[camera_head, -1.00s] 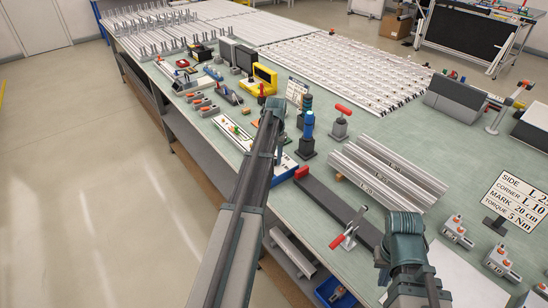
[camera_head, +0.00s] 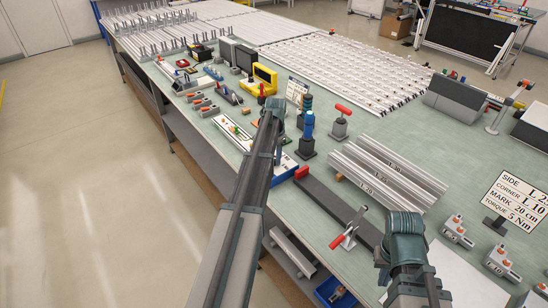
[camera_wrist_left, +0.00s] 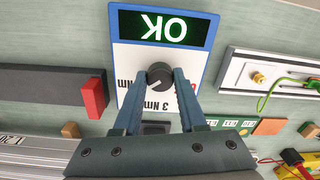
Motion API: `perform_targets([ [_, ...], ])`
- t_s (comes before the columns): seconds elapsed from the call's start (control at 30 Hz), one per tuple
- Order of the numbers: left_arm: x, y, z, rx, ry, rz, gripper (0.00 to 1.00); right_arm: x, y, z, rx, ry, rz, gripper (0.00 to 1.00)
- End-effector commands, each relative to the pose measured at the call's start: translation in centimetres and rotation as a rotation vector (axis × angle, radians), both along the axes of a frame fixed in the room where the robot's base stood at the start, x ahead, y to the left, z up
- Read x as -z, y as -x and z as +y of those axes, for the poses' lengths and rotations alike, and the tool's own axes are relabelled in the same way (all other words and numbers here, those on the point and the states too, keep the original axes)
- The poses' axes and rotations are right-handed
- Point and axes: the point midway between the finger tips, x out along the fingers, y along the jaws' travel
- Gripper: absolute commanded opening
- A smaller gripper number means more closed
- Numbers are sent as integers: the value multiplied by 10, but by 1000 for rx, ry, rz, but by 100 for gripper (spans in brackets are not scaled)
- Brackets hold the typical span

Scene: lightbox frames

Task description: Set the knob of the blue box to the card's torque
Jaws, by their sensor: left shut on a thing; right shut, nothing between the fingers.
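The blue box (camera_head: 285,168) stands near the bench's front edge, partly hidden behind my left arm. In the left wrist view its blue-rimmed face (camera_wrist_left: 118,68) shows upside down, with a lit green "OK" display (camera_wrist_left: 163,27). Below the display is the dark round knob (camera_wrist_left: 159,72), with a "3 Nm" label beneath it; other labels are partly hidden by the fingers. My left gripper (camera_wrist_left: 160,80) is shut on the knob. The card (camera_head: 516,200) at the right reads "TORQUE 5 Nm". My right gripper (camera_head: 383,273) is shut and empty, over the bench's front right.
A dark bar with a red end (camera_head: 335,205) and a red-handled clamp (camera_head: 349,230) lie right of the box. Aluminium profiles (camera_head: 388,175) lie behind it. A blue-topped dark post (camera_head: 307,135) stands close behind my left gripper.

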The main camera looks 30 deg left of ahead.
Motion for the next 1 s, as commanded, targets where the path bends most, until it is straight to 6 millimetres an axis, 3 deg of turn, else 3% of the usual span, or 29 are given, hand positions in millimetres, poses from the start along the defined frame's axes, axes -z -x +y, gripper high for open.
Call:
perform_targets([
  [0.03,0,1,0,0,0,1,0,0,0,0,0,0,0,0],
  [0.07,0,1,0,-1,0,1,44,0,0,0,0,0,0,0],
  [0.2,0,1,0,-1,0,1,69,0,0,0,0,0,0,0],
  [0.67,-5,0,0,-1,0,0,70,-5,0,0,0,0,0,0],
  [1.0,-41,0,-1,-1,0,0,70,-41,0,0,0,0,0,0],
])
